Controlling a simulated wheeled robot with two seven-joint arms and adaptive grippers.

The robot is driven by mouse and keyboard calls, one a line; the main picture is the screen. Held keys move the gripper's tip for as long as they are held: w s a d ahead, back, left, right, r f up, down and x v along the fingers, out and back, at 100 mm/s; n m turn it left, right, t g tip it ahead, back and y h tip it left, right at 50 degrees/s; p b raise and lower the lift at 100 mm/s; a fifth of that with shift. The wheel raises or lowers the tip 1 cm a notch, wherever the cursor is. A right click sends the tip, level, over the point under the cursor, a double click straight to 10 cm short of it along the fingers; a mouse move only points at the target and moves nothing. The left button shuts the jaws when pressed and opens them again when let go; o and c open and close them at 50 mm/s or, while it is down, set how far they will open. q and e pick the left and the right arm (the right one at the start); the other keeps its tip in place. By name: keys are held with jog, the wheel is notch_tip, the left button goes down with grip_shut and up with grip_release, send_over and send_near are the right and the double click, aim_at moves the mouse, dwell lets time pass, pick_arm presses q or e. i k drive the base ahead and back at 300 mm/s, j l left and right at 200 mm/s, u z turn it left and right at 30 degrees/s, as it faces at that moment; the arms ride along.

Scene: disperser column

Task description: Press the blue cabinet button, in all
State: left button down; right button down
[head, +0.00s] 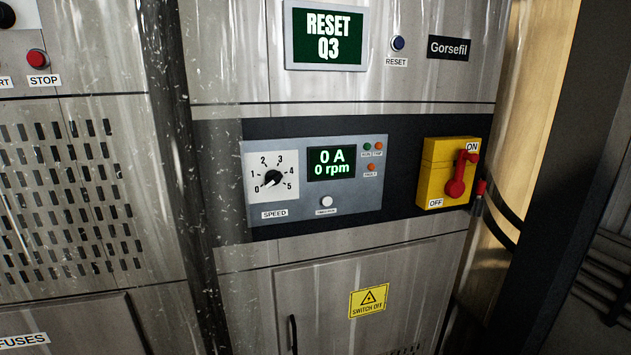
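The blue button (398,43) sits on the upper panel of the grey metal cabinet (240,50), with a RESET label just below it. It is right of a green-lit display (326,37) reading "RESET Q3". A black "Gorsefil" plate is to its right. Nothing covers the button. Neither of my grippers is in the head view.
Below are a control panel (226,205) with a speed dial (272,178), a display reading 0 A and 0 rpm, and a yellow switch box (436,150) with a red handle. A red STOP button (37,58) is at left. A dark post stands at right.

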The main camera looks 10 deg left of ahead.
aim_at(398, 42)
jog(key=k+j, duration=0.1)
jog(key=j, duration=0.2)
jog(key=k+j+z, duration=0.1)
jog(key=j, duration=0.25)
jog(key=k+j, duration=0.15)
jog(key=j, duration=0.15)
jog(key=k+j, duration=0.1)
jog(key=j, duration=0.25)
jog(key=z, duration=0.05)
